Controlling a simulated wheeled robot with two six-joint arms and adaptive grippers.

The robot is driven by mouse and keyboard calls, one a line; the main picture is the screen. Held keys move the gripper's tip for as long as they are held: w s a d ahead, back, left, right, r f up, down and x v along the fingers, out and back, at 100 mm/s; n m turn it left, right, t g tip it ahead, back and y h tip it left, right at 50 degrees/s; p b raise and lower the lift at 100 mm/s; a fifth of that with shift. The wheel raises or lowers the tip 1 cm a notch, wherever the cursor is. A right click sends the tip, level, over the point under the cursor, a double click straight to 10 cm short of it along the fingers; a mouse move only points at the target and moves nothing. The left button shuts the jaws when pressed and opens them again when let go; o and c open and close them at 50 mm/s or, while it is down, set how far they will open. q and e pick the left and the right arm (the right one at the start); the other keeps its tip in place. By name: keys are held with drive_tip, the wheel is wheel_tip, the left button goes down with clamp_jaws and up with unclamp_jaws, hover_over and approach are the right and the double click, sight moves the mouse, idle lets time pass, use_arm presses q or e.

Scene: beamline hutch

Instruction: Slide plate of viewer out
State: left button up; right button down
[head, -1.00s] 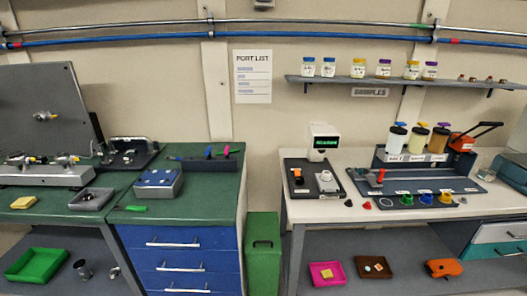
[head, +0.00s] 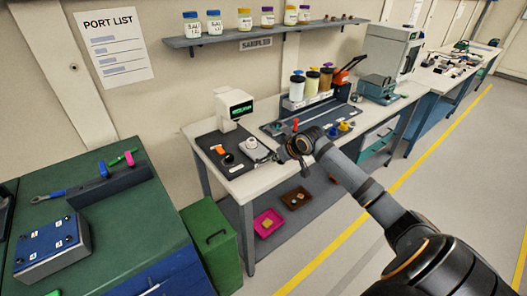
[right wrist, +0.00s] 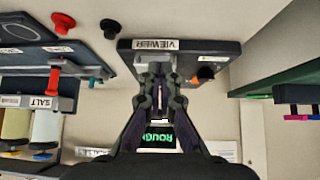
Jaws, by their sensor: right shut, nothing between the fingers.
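The viewer (head: 235,105) is a white upright device with a lit green display, standing at the back of a dark base (head: 211,140) on the white bench. An orange piece (head: 219,149), a black round part (head: 229,160) and a white part (head: 251,143) sit on the base. I cannot tell the plate apart from these parts. My right gripper (head: 268,159) is by the base's right front corner, shut and empty. In the right wrist view, its fingers (right wrist: 160,72) overlap the base below the VIEWER label (right wrist: 157,44); touching is unclear. My left gripper is not in view.
A sample shelf (head: 270,35) hangs above. Pink (head: 268,222) and brown trays sit below.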

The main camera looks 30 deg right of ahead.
wheel_tip(320, 180, up, 3)
approach(263, 158)
drive_tip(key=p+x, duration=0.1)
drive_tip(key=x, duration=0.3)
drive_tip(key=shift+w+f, duration=0.2)
drive_tip(key=shift+w, duration=0.05)
drive_tip(key=shift+w+f, duration=0.3)
drive_tip(key=shift+f, duration=0.05)
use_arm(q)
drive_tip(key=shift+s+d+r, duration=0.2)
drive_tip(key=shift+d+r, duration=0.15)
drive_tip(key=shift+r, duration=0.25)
use_arm(e)
drive_tip(key=shift+s, duration=0.1)
